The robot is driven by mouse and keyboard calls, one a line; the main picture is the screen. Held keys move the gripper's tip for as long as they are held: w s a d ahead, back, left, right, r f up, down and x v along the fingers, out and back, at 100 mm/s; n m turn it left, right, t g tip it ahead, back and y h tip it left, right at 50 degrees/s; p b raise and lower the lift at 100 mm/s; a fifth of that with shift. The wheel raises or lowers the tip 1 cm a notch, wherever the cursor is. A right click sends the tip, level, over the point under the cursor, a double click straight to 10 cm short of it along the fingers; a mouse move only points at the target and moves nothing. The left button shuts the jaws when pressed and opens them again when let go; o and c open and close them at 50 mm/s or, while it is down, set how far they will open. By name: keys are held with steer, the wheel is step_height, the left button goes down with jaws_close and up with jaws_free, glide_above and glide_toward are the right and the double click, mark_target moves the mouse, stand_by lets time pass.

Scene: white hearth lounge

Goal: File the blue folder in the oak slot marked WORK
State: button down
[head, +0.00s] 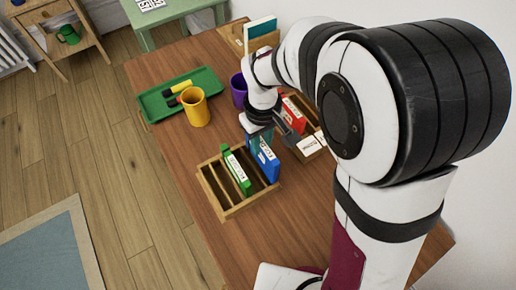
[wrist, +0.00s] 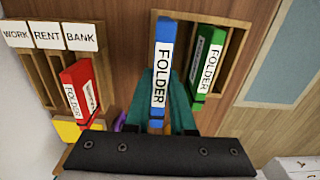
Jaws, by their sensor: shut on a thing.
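The blue folder (head: 265,158) is upright between the fingers of my gripper (head: 260,133), which is shut on it. It is at the right side of a wooden rack (head: 215,202); I cannot tell whether its bottom is still inside. In the wrist view the blue folder (wrist: 161,75) stands between the teal fingers (wrist: 160,100). The oak rack (wrist: 38,75) at upper left there bears the labels WORK (wrist: 15,34), RENT (wrist: 47,36) and BANK (wrist: 81,37). A red folder (wrist: 78,90) stands in it, seemingly in the BANK slot. The slot under WORK looks empty.
A green folder (head: 237,170) stands in the near rack beside the blue one. A yellow mug (head: 195,107), a green tray (head: 150,105) with markers and a purple mug (head: 238,90) are farther back. My arm hides much of the table's right side.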

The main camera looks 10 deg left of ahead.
steer(key=d+r, duration=0.6)
steer(key=d, duration=0.5)
steer(key=w+d+r, duration=0.1)
steer(key=w+d, duration=0.1)
steer(key=w, duration=2.2)
steer(key=shift+w+r, duration=0.3)
steer(key=shift+r, duration=0.05)
step_height(320, 180, down, 8)
steer(key=shift+f, duration=2.1)
steer(key=c, duration=0.7)
jaws_free()
